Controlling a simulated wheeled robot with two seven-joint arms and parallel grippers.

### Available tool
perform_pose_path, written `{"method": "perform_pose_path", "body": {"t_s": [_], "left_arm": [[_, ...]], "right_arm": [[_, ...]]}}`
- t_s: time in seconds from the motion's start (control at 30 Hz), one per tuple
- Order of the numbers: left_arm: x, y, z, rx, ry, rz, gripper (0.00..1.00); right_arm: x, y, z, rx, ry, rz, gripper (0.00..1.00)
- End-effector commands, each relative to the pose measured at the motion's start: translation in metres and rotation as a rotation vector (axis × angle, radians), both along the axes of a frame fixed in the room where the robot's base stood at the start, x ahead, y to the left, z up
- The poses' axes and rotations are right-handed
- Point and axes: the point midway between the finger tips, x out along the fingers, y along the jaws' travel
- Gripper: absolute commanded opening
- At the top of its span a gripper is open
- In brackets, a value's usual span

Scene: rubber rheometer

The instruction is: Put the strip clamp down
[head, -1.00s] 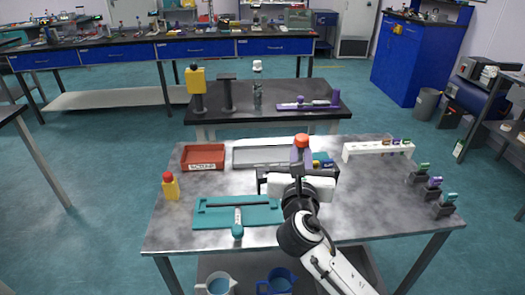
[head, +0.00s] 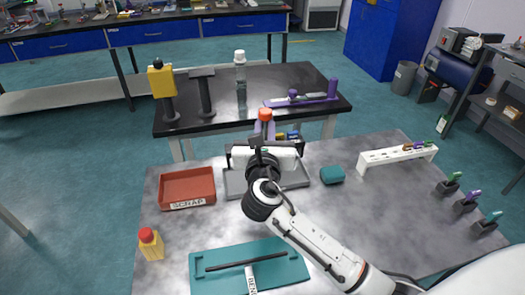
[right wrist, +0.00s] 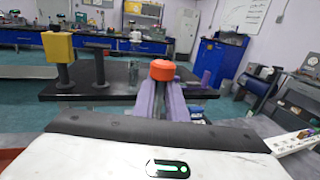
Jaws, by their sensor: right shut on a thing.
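In the head view the gripper and clamp overlap the grey tray (head: 235,188) on the near table. My left gripper is not in view.
A red SCRAP bin (head: 187,187) stands left of the tray. A teal block (head: 332,174) lies right of it, near a white rack (head: 398,156). A teal board (head: 215,284) and a red-capped yellow bottle (head: 151,244) are nearer. The table's right middle is mostly clear.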

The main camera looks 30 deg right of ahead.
Motion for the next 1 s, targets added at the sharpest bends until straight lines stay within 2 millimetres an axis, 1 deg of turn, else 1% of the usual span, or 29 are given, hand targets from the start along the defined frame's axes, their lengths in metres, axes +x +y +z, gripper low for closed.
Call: {"method": "perform_pose_path", "body": {"t_s": [0.03,0.23,0.43,0.5,0.77,0.87,0.9,0.97,1.0], "left_arm": [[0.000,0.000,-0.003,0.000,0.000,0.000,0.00],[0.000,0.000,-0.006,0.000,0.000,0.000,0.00],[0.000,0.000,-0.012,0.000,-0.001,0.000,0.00],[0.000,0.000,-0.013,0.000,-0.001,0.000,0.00],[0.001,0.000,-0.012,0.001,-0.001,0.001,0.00],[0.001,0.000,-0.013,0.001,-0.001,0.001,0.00],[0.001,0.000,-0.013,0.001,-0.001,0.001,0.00],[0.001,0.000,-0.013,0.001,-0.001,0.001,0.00],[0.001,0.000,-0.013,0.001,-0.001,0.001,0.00]], "right_arm": [[0.000,0.000,-0.009,-0.003,-0.002,0.000,0.00],[0.000,0.000,-0.027,-0.002,-0.003,0.001,0.00],[0.000,0.000,-0.054,-0.002,-0.003,0.001,0.00],[0.000,0.000,-0.058,-0.002,-0.004,0.001,0.00],[0.000,0.000,-0.058,-0.001,-0.005,0.002,0.00],[0.000,0.000,-0.061,-0.001,-0.005,0.001,0.00],[0.000,0.000,-0.062,0.000,-0.002,0.001,0.17],[0.000,0.000,-0.062,0.000,-0.002,0.001,0.27],[0.000,0.000,-0.062,0.000,-0.002,0.001,0.30]]}}
